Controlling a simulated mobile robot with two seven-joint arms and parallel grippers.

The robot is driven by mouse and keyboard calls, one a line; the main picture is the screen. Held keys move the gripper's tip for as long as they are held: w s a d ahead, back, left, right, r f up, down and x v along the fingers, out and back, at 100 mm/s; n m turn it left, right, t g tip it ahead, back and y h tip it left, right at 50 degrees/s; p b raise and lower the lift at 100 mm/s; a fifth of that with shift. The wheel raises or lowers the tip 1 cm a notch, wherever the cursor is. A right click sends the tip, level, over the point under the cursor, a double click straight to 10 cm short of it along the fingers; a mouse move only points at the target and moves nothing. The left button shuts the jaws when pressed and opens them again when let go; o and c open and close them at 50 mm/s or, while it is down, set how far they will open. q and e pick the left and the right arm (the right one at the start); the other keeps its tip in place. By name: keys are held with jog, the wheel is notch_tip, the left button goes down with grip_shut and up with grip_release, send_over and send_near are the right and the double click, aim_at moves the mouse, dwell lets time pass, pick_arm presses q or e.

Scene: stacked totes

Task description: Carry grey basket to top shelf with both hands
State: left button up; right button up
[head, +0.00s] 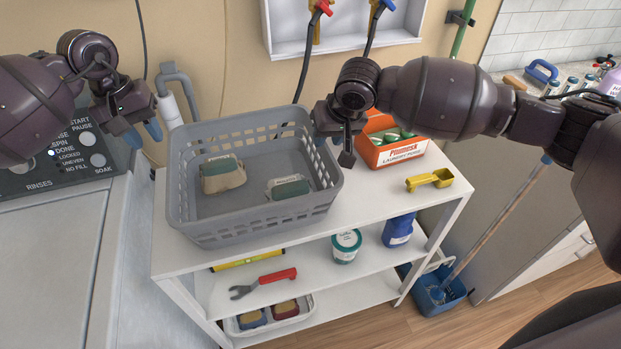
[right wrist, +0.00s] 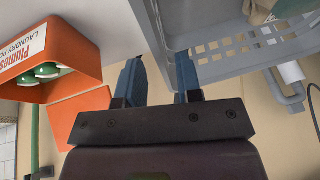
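The grey basket (head: 255,222) stands upright on the top board of a white shelf unit (head: 385,190). It holds two wrapped, green-and-beige bars (head: 222,175). My left gripper (head: 143,134) is open and empty, to the left of the basket and apart from it. My right gripper (head: 335,143) is at the basket's right rim. In the right wrist view its two blue fingers (right wrist: 161,82) are spread. The basket's wall (right wrist: 225,60) shows there behind and beside the right-hand finger; I cannot tell if they touch.
An orange laundry powder box (head: 398,155) and a yellow scoop (head: 429,180) sit right of the basket. A washing machine (head: 62,225) is at left. Lower shelves hold a white tub (head: 345,247), blue bottle (head: 398,230) and red-handled wrench (head: 265,283). A white wall shelf (head: 345,48) is above.

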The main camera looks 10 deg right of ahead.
jog(key=v, duration=0.7)
dwell(0.5)
